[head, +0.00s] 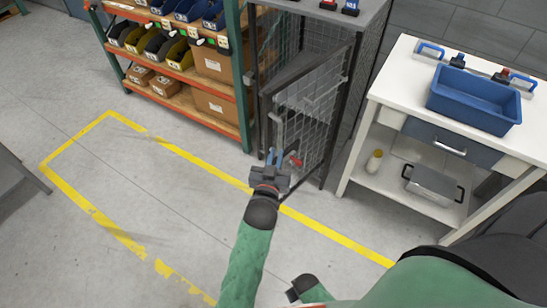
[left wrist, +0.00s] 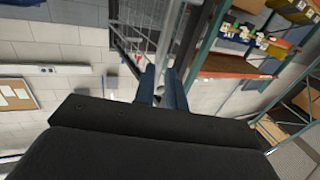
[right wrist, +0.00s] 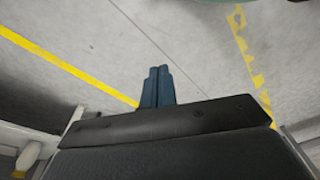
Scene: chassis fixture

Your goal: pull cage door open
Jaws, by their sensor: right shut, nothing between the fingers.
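The cage door (head: 312,98) is a dark-framed wire mesh panel on the grey cage (head: 372,70). It stands ajar, its left edge swung out toward me. A grey vertical bar handle (head: 278,128) runs near that edge, and a red part (head: 296,161) sits beside my gripper. My left gripper (head: 274,157) is at the lower part of the handle. In the left wrist view its blue fingers (left wrist: 161,85) lie on both sides of the bar, closed on it. My right gripper (right wrist: 158,72) is shut and empty, above the floor.
A shelf rack (head: 243,85) with bins and boxes stands left of the cage. A white workbench (head: 398,75) with a blue tray (head: 472,98) stands to the right. Yellow tape (head: 190,158) marks the open floor in front.

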